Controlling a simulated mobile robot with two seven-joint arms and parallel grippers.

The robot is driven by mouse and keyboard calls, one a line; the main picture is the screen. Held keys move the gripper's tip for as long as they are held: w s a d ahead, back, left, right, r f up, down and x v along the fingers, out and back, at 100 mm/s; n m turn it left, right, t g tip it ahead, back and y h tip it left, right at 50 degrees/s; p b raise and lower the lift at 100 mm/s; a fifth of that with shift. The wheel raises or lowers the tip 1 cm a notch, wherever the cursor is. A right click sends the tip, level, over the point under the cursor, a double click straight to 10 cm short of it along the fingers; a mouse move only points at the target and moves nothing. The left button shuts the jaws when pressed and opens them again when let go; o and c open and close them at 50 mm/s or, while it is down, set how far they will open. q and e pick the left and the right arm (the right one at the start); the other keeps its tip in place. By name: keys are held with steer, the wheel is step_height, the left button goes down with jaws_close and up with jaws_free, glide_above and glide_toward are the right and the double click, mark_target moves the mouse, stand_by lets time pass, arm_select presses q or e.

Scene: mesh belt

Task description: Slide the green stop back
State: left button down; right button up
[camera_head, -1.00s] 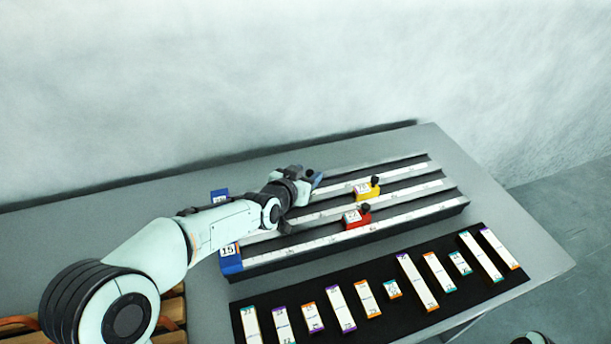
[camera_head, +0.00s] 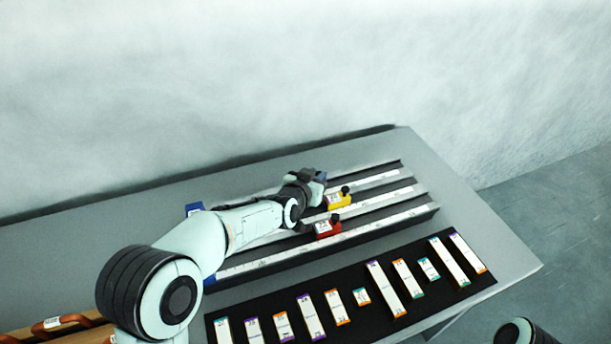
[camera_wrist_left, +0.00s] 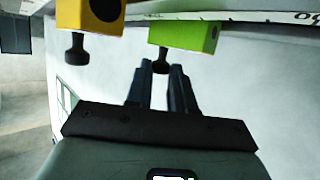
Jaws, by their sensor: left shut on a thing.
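In the left wrist view the green stop (camera_wrist_left: 190,36) hangs from the rail at the top, with its dark knob (camera_wrist_left: 160,58) between the fingertips. My left gripper (camera_wrist_left: 161,68) is shut on that knob. In the head view my left gripper (camera_head: 318,181) is over the back rails, and it hides the green stop. The yellow stop (camera_head: 338,201) is just right of and nearer than the gripper; it also shows at the upper left of the left wrist view (camera_wrist_left: 90,16). My right gripper is out of view.
The red stop (camera_head: 326,230) sits on the front rail (camera_head: 380,223). A black mat (camera_head: 385,318) in front carries several white blocks with coloured ends. Wooden slats with orange handles (camera_head: 60,323) lie at lower left. The table's right end (camera_head: 475,215) is clear.

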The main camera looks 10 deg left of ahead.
arm_select(q)
steer(key=shift+w+d+r, duration=0.1)
steer(key=shift+w+d, duration=0.05)
steer(key=shift+d, duration=0.3)
steer(key=c, duration=1)
jaws_free()
steer(key=shift+a, duration=0.15)
steer(key=shift+s+a, duration=0.1)
steer(key=shift+s, duration=0.15)
steer(key=p+v, duration=0.3)
steer(key=v, duration=1)
steer(key=shift+w, duration=0.1)
